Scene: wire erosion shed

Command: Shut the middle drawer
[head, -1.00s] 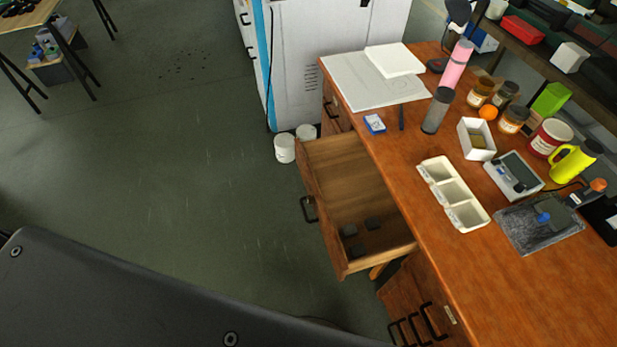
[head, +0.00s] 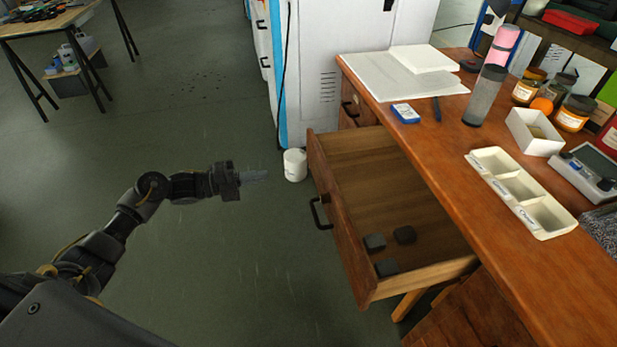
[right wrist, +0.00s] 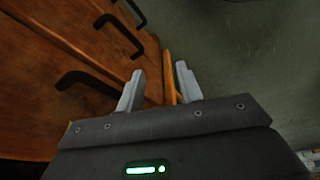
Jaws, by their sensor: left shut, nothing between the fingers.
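The middle drawer (head: 340,220) of the wooden desk is pulled well out in the head view. Its front faces left and carries a black handle (head: 320,212). Several small dark blocks (head: 386,268) lie inside it. My left gripper (head: 262,176) is shut and empty, to the left of the drawer front and clearly apart from it. My right gripper (right wrist: 158,82) shows only in the right wrist view. Its two fingers are apart with nothing gripped, beside wooden drawer fronts with black handles (right wrist: 90,82).
On the desk top (head: 440,140) are a white three-part tray (head: 508,180), a white box (head: 534,132), a grey cylinder (head: 484,95), jars and a blue box (head: 405,113). A white tub (head: 295,165) stands on the floor behind the drawer.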

